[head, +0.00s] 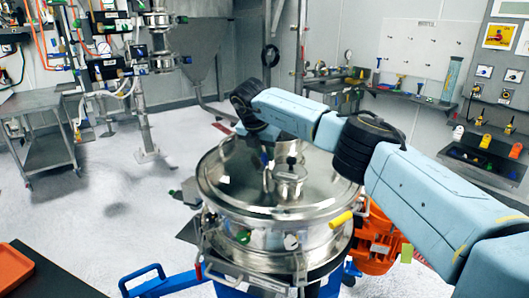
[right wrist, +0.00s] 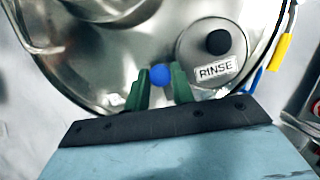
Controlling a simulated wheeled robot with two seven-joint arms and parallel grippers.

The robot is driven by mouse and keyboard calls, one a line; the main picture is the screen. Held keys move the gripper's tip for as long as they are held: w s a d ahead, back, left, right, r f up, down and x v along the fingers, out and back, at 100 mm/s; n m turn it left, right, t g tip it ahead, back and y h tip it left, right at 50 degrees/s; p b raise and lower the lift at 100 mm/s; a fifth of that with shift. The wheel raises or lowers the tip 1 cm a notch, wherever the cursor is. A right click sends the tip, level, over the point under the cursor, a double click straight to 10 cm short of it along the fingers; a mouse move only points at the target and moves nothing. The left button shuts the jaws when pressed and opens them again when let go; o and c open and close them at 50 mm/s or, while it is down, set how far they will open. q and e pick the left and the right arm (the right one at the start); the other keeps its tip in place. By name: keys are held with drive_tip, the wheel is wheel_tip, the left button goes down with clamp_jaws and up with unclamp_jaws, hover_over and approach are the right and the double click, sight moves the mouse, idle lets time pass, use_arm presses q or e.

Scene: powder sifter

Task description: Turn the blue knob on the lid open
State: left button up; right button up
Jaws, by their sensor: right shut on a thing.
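The round, shiny metal sifter lid (head: 235,185) tops the vessel in the middle of the head view. It also fills the upper part of the right wrist view (right wrist: 95,65). The blue knob (right wrist: 160,75) is on the lid, beside a round cap (right wrist: 215,50) with a black knob and a RINSE label. My right gripper (right wrist: 160,72) is shut on the blue knob, one green finger on each side of it. In the head view my right arm reaches across to the lid's far side, and the fingertips are hard to make out. My left gripper is not in view.
A yellow handle (head: 341,219) sticks out at the vessel's right rim. Orange equipment (head: 375,240) stands to its right, a blue handle frame (head: 150,283) at its lower left. A metal cart (head: 42,110) is at far left. Open floor (head: 110,205) lies between.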

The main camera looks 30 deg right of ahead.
drive_tip(key=shift+m, duration=0.3)
drive_tip(key=o, duration=1)
drive_tip(key=b+v, duration=0.1)
drive_tip(key=v, duration=1.2)
drive_tip(key=shift+r+b, duration=0.2)
drive_tip(key=shift+b, duration=0.1)
drive_tip(key=shift+a, duration=0.1)
